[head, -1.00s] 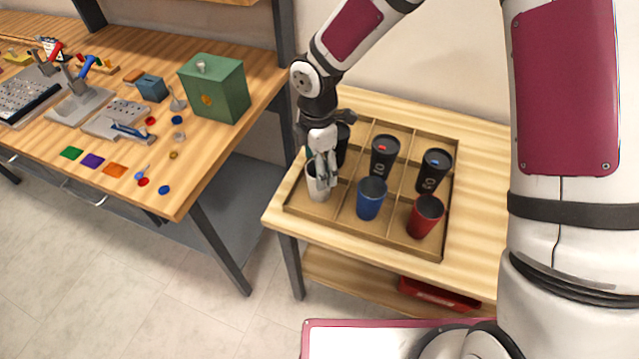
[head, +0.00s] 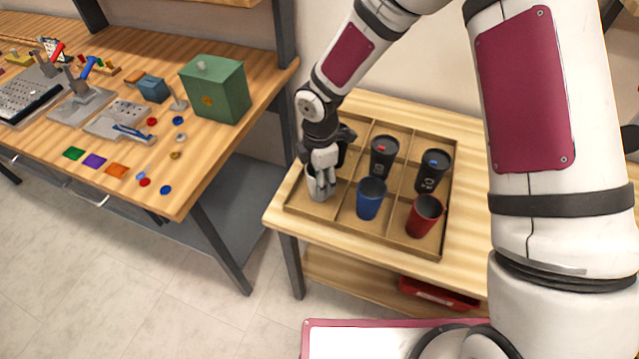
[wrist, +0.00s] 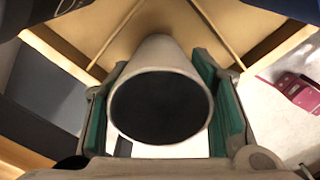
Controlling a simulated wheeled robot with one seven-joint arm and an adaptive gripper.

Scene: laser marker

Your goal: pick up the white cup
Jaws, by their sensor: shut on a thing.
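The white cup (head: 319,187) stands in the front left compartment of the divided wooden tray (head: 343,224). My gripper (head: 324,184) reaches down over it from above and partly hides it in the head view. In the wrist view the white cup (wrist: 161,72) shows its round open mouth and dark inside. The green-padded fingers of my gripper (wrist: 160,108) are on its two sides, shut on it. The cup looks upright and still within its compartment; whether its base touches the tray floor is hidden.
A blue cup (head: 371,198) and a red cup (head: 425,215) stand in the other front compartments. A workbench with a green box (head: 215,90) is to the left. The table's right side is clear.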

